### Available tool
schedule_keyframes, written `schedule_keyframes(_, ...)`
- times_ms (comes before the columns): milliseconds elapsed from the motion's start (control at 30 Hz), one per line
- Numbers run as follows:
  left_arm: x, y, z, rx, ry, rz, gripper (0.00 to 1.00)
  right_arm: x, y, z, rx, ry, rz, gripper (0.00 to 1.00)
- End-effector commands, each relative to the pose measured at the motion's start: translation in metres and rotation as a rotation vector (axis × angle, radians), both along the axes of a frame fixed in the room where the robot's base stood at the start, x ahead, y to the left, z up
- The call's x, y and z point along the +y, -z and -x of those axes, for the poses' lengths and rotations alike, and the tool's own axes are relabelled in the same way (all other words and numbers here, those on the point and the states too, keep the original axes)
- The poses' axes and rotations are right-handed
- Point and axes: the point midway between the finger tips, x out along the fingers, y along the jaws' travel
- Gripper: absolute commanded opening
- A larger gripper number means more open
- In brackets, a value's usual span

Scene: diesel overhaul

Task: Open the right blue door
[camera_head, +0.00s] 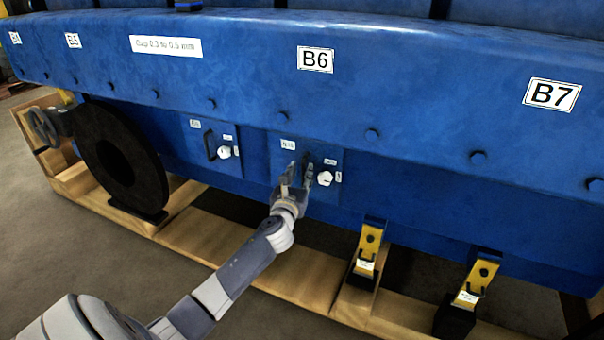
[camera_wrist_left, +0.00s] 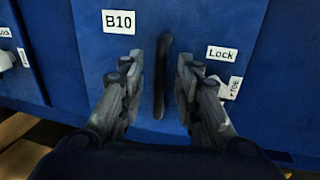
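The right blue door (camera_head: 313,150) is a small panel low on the blue engine side, and it looks closed. In the left wrist view it has a B10 label (camera_wrist_left: 117,22), a Lock label (camera_wrist_left: 222,53) and a dark upright bar handle (camera_wrist_left: 161,80). Its white lock knob (camera_head: 325,178) sits right of the handle. My left gripper (camera_head: 297,170) is open in front of the door. In the left wrist view its fingers (camera_wrist_left: 158,82) stand on either side of the handle, with gaps visible. My right gripper is not in view.
A similar left door (camera_head: 205,135) has a black handle and white knob (camera_head: 224,152). A black ring (camera_head: 105,150) stands farther left. Yellow brackets (camera_head: 369,243) are at lower right. A wooden frame (camera_head: 300,285) runs below the engine.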

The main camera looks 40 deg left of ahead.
Motion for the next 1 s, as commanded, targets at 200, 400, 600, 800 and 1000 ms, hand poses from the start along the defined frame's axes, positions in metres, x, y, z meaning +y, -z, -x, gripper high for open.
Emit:
schedule_keyframes(200, 0.007, 0.001, -0.016, 0.001, 0.000, 0.003, 0.31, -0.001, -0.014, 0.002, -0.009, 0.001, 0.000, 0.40)
schedule_keyframes(400, 0.008, 0.000, -0.019, 0.000, 0.001, 0.002, 0.31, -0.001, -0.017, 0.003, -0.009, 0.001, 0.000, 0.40)
schedule_keyframes(600, 0.008, 0.001, -0.019, 0.000, 0.001, 0.002, 0.20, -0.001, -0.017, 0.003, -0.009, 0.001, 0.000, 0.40)
schedule_keyframes(800, 0.008, 0.001, -0.019, 0.001, 0.001, 0.003, 0.00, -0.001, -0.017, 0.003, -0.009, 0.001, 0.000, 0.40)
schedule_keyframes(1000, 0.008, 0.001, -0.018, 0.001, 0.008, 0.000, 0.00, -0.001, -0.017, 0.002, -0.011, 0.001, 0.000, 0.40)
